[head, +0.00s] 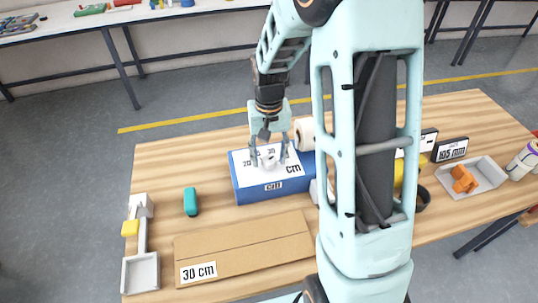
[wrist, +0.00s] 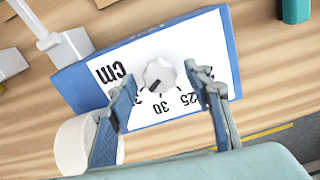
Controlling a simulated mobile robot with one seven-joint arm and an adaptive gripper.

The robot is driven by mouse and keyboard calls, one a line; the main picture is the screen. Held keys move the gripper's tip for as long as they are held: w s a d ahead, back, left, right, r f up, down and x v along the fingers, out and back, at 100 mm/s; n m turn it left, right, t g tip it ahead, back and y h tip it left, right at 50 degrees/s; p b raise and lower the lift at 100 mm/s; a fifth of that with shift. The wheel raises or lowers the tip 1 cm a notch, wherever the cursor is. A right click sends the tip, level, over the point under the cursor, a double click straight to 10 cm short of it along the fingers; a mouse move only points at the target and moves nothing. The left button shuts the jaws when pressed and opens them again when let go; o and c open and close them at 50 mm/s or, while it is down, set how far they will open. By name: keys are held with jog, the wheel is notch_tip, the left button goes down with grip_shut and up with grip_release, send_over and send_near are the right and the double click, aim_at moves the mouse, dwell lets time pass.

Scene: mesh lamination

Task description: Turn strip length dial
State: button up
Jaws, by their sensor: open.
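The strip length dial is a round white knob (head: 268,161) on a white scale plate marked in cm, on top of a blue box (head: 275,190). In the wrist view the knob (wrist: 160,75) has a dark mark on its side toward the printed numbers; 25 and 30 can be read, others are partly hidden. My gripper (head: 270,160) points down over the plate. In the wrist view my open gripper (wrist: 162,87) has one finger on each side of the knob, with visible gaps. I cannot tell whether the fingertips are level with it.
A cardboard piece with a 30 cm label (head: 245,249) lies in front of the box. A teal block (head: 190,201) is at left. A white roll (head: 304,133) stands close behind the box. A grey tray (head: 490,179) holds an orange part at right. My arm hides the table's middle right.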

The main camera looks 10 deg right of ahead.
jog(key=c, duration=1.1)
jog(key=shift+c, duration=0.2)
jog(key=shift+n, duration=0.3)
jog(key=n, duration=0.3)
jog(key=shift+n+b, duration=0.3)
jog(key=shift+n, duration=1.8)
jog(key=o, duration=1.1)
